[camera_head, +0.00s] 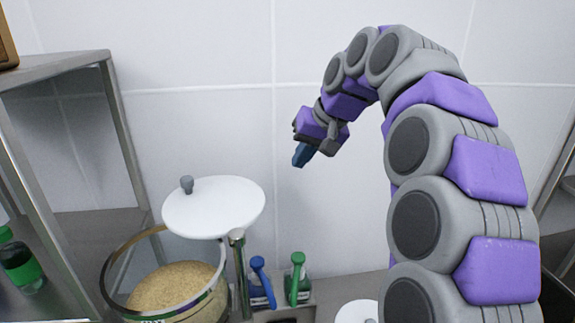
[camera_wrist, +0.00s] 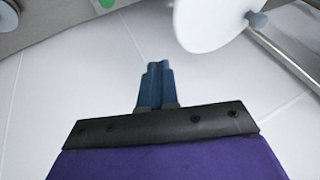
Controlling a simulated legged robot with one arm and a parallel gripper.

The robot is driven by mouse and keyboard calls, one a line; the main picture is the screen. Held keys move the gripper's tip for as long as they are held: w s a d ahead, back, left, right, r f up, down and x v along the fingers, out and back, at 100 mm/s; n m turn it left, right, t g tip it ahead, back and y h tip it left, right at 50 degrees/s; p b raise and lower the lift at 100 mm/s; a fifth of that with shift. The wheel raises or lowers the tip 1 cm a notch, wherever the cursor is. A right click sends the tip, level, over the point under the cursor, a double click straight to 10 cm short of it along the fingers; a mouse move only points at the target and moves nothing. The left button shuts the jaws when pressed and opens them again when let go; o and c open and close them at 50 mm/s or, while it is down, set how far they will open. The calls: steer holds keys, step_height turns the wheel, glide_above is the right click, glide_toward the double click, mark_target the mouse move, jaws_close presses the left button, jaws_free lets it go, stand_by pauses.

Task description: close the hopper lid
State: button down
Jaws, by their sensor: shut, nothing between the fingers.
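The hopper lid (camera_head: 214,207) is a white disc with a grey knob (camera_head: 187,185). In the head view it sits raised and swung aside at the upper right of the round hopper (camera_head: 112,278), which is partly uncovered and holds tan grain (camera_head: 180,291). A metal post (camera_head: 239,265) stands beside the lid's right edge. My gripper (camera_head: 299,160) is above and to the right of the lid, apart from it. Its blue fingers are shut and empty. In the wrist view the fingertips (camera_wrist: 158,66) are together, with the white lid (camera_wrist: 205,22) at the upper right.
Blue-topped (camera_head: 260,282) and green-topped (camera_head: 298,280) bottles stand right of the post. Another white disc (camera_head: 357,312) is at the bottom edge. A metal shelf frame (camera_head: 125,130) with a green bottle (camera_head: 20,262) stands at left. White tiled wall lies behind.

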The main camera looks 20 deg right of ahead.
steer(key=a+x, duration=0.2)
steer(key=x, duration=0.9)
steer(key=shift+a+p, duration=0.35)
steer(key=shift+a, duration=0.05)
steer(key=shift+w+d, duration=0.1)
steer(key=shift+d, duration=0.2)
steer(key=shift+r, duration=0.1)
